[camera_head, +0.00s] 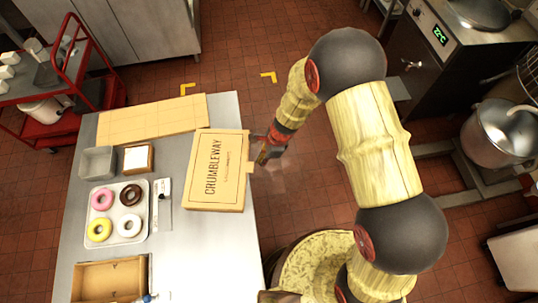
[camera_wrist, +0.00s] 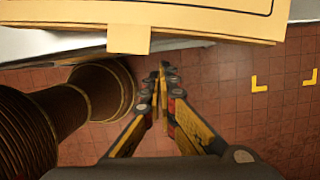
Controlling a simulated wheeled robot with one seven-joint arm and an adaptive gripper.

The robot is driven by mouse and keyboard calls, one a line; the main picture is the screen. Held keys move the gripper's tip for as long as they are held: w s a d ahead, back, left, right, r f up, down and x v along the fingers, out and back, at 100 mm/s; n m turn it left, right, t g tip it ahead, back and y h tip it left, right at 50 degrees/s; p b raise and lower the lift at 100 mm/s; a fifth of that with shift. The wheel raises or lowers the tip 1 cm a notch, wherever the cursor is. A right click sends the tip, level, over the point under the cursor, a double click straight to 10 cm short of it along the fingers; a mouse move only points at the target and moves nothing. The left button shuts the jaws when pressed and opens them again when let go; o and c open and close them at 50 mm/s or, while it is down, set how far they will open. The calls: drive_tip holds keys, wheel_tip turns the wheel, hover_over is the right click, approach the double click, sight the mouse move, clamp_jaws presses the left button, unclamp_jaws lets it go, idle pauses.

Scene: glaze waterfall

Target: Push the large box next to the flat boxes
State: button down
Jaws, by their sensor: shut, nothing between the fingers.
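The large box (camera_head: 215,170), tan and lettered CRUMBLEWAY, lies on the grey table at its right edge, slightly turned. The flat boxes (camera_head: 150,118) lie as a tan stack or sheet at the table's far end, just beyond the large box. My gripper (camera_head: 268,152) is shut and empty, to the right of the large box and past the table edge. In the wrist view the shut fingertips (camera_wrist: 163,68) point toward the large box (camera_wrist: 200,15), whose side and tab show at the top. Whether they touch the box I cannot tell.
On the table (camera_head: 178,260) are a tray (camera_head: 143,190) with several donuts, a grey container (camera_head: 97,163), a small box (camera_head: 138,157) and an open box (camera_head: 110,280). A red cart (camera_head: 75,75) stands at far left. Yellow corner marks (camera_head: 268,76) are on the floor.

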sight(247, 160)
drive_tip(key=shift+s+a+r, duration=0.1)
drive_tip(key=shift+s+a, duration=0.05)
drive_tip(key=shift+a, duration=1.2)
drive_tip(key=a, duration=0.2)
drive_tip(key=a+p, duration=0.1)
drive_tip(key=a, duration=0.1)
drive_tip(key=shift+s, duration=0.3)
drive_tip(key=shift+d, duration=0.15)
drive_tip(key=w+d+r, duration=0.1)
drive_tip(key=d+r, duration=0.6)
drive_tip(key=r, duration=0.2)
drive_tip(key=shift+r, duration=0.35)
